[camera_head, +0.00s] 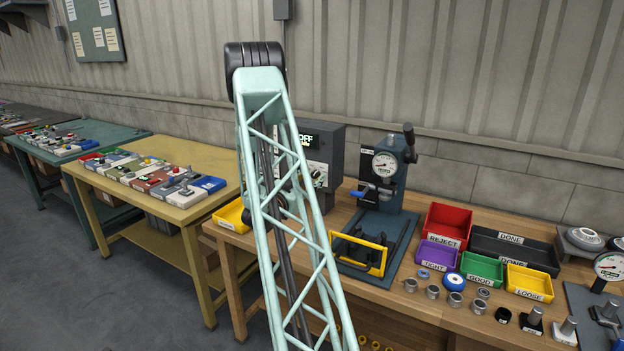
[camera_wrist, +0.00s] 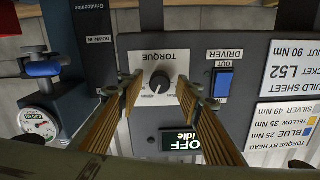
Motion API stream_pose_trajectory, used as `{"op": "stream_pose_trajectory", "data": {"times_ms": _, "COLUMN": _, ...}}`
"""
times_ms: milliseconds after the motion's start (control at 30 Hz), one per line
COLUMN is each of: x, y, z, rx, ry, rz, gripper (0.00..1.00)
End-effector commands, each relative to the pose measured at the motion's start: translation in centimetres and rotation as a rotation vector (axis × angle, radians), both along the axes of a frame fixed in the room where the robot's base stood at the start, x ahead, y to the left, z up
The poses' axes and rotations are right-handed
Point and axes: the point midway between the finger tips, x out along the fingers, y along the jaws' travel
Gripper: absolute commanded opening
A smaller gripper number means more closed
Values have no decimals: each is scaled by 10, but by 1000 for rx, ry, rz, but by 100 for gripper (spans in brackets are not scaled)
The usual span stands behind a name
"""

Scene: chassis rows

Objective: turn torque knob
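The torque knob (camera_wrist: 159,82) is a dark round knob with a white pointer mark, on a pale plate labelled TORQUE. The wrist view shows it upside down, near the middle. It sits on the grey driver box (camera_head: 333,138), which my arm partly covers in the head view. My gripper (camera_wrist: 158,90) is open, with one ribbed finger on each side of the knob in the picture. I see gaps between the fingers and the knob; how far the tips are from the panel I cannot tell. The display (camera_wrist: 181,142) reads OFF, idle.
A blue rocker switch (camera_wrist: 223,84) labelled DRIVER and a white build sheet (camera_wrist: 290,85) are beside the knob. A gauge press (camera_head: 386,175) stands close by on the wooden bench. Labelled bins, including a red bin (camera_head: 447,225), and small parts fill the bench's right side.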

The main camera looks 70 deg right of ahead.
Motion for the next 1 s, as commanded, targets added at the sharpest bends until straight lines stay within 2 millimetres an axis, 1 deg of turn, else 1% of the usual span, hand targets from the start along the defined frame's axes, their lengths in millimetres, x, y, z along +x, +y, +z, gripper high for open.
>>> {"op": "stream_pose_trajectory", "data": {"times_ms": 167, "x": 1, "y": 7, "z": 0, "rx": 0, "ry": 0, "rz": 0, "gripper": 32}}
{"op": "stream_pose_trajectory", "data": {"times_ms": 367, "x": 4, "y": 25, "z": 0, "rx": 1, "ry": 1, "rz": 2, "gripper": 32}}
{"op": "stream_pose_trajectory", "data": {"times_ms": 800, "x": 12, "y": 87, "z": 0, "rx": 0, "ry": 1, "rz": 2, "gripper": 32}}
{"op": "stream_pose_trajectory", "data": {"times_ms": 1000, "x": 15, "y": 108, "z": 0, "rx": 1, "ry": 1, "rz": 1, "gripper": 32}}
